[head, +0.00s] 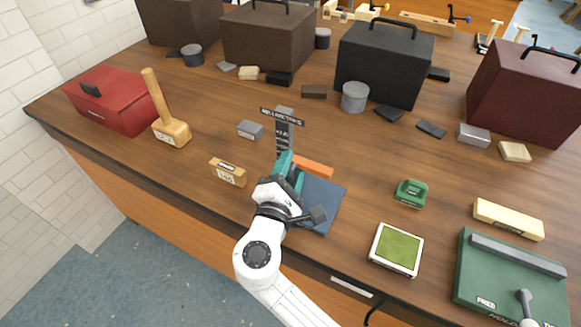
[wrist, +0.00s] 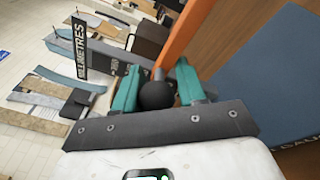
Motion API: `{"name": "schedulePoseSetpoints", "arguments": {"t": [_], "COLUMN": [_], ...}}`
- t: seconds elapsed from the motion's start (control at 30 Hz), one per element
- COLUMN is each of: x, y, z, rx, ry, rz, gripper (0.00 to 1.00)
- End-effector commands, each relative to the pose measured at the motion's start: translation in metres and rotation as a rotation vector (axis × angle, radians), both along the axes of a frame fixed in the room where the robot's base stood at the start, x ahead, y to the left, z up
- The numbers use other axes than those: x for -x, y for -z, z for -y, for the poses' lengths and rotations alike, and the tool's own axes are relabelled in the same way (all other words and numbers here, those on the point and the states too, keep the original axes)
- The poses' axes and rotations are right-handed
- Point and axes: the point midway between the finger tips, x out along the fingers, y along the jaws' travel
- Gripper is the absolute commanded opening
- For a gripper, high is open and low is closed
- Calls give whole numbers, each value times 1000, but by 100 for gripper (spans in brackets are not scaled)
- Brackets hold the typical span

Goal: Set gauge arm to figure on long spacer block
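The gauge has a dark upright scale (head: 283,140) under a sign reading millimetres (head: 282,116). The sign also shows in the wrist view (wrist: 79,47). The orange gauge arm (head: 313,168) lies beside the scale and ends in a round black knob (wrist: 157,95). My gripper (head: 287,163) is at this arm. Its teal fingers (wrist: 158,85) sit on both sides of the knob and appear shut on it. A short labelled wooden block (head: 228,172) stands left of my gripper. A long cream labelled block (head: 508,219) lies at the right. The small figures are unreadable.
A blue mat (head: 328,201) lies under and right of my gripper. A green-topped pad (head: 397,249), green box (head: 411,193) and green tray (head: 500,290) are at right. A mallet (head: 172,133) and red box (head: 112,99) are at left. Dark cases (head: 384,62) stand behind.

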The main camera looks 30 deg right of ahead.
Motion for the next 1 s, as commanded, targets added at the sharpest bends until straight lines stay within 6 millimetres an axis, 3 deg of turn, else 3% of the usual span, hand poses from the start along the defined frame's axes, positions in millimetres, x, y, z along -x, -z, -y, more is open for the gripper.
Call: {"name": "schedulePoseSetpoints", "arguments": {"t": [0.37, 0.87, 0.9, 1.0], "x": [0, 0, 0, 0], "y": [-1, -3, -3, -3], "z": [-1, -1, -1, -1], "rx": [2, 4, 4, 3], "ry": [-2, -3, -3, -2], "rz": [2, 2, 2, 2], "gripper": [0, 0, 43, 53]}}
